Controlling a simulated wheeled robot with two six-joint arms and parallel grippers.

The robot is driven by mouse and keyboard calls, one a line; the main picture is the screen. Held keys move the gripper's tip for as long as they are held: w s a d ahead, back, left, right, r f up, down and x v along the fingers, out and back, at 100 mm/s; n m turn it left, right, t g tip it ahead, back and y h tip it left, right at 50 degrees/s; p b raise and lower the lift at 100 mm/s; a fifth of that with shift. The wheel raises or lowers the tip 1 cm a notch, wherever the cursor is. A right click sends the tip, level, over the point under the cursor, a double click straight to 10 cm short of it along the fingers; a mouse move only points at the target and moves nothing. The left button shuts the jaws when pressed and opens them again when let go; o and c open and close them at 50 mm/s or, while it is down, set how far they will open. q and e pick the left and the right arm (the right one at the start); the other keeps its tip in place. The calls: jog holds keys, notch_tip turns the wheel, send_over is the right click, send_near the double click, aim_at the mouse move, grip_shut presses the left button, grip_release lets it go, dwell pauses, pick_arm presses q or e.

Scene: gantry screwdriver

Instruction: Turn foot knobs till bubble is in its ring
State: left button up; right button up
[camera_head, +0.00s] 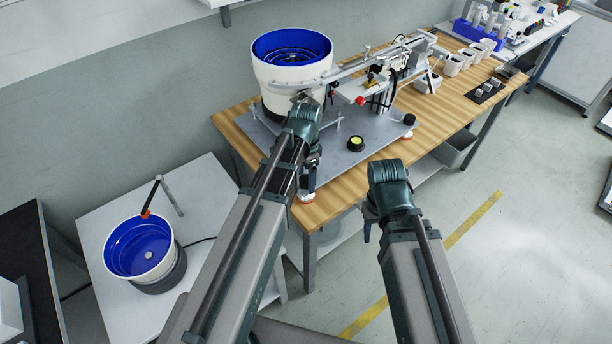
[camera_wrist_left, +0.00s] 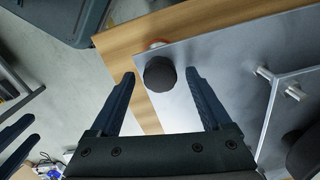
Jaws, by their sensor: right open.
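The round bubble level (camera_head: 356,143), with a yellow-green face and black rim, sits on the grey plate (camera_head: 340,160); its bubble is too small to read. One black foot knob (camera_head: 409,119) stands at the plate's right corner. Another dark knob (camera_wrist_left: 160,74) shows at the plate corner in the left wrist view, between and slightly beyond my left fingertips. My left gripper (camera_head: 312,172) points down over the plate's near corner, open, with no clear contact. An orange-white foot (camera_head: 306,197) shows below it. My right gripper (camera_head: 368,232) is open and empty, off the table's front edge.
A white feeder bowl (camera_head: 290,75) with blue inside stands on the plate, with a rail mechanism (camera_head: 385,75) beside it. A second blue bowl (camera_head: 140,248) stands on a white side table. The wooden table (camera_head: 345,195) is clear along its front edge.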

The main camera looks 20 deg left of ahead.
aim_at(306, 179)
pick_arm(q)
jog(key=shift+r, duration=0.15)
notch_tip(306, 179, up, 14)
jog(key=p, duration=1.3)
jog(key=shift+f+p, duration=0.25)
jog(key=shift+p, duration=0.15)
